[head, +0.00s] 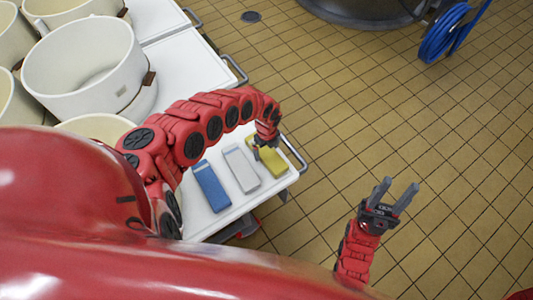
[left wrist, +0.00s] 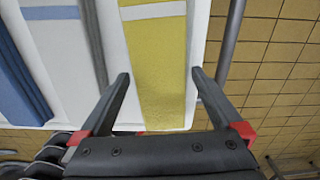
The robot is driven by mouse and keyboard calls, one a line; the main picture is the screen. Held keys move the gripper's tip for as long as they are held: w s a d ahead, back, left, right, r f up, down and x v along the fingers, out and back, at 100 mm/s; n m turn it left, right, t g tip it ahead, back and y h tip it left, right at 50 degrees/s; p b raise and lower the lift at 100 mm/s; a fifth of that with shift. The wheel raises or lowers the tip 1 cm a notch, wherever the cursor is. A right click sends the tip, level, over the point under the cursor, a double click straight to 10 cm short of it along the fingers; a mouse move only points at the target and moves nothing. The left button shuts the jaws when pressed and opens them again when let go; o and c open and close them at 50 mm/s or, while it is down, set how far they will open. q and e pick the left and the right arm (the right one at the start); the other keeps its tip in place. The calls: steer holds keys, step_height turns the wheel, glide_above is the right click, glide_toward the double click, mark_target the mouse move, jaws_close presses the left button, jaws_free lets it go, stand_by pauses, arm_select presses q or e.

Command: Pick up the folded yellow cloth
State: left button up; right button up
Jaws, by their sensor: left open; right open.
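The folded yellow cloth (head: 272,164) lies flat on a white cart top near its right edge. In the left wrist view the yellow cloth (left wrist: 157,70) has a white band across it and runs between the two fingertips. My left gripper (head: 264,147) is over the cloth and partly covers it in the head view. In the left wrist view the gripper (left wrist: 160,74) is open, one finger on each side of the cloth; I cannot tell its exact height above it. My right gripper (head: 397,189) is open and empty, over the tiled floor.
A grey-white cloth (head: 241,168) and a blue cloth (head: 211,186) lie left of the yellow one. The cart (head: 272,186) has a metal rail (head: 294,153) on its right. White tubs (head: 84,72) stand at upper left. A blue hose reel (head: 441,36) stands at upper right. Open tiled floor lies right.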

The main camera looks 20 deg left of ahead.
arm_select(q)
steer(key=shift+f, duration=0.2)
steer(key=c, duration=1.3)
steer(key=shift+r, duration=0.1)
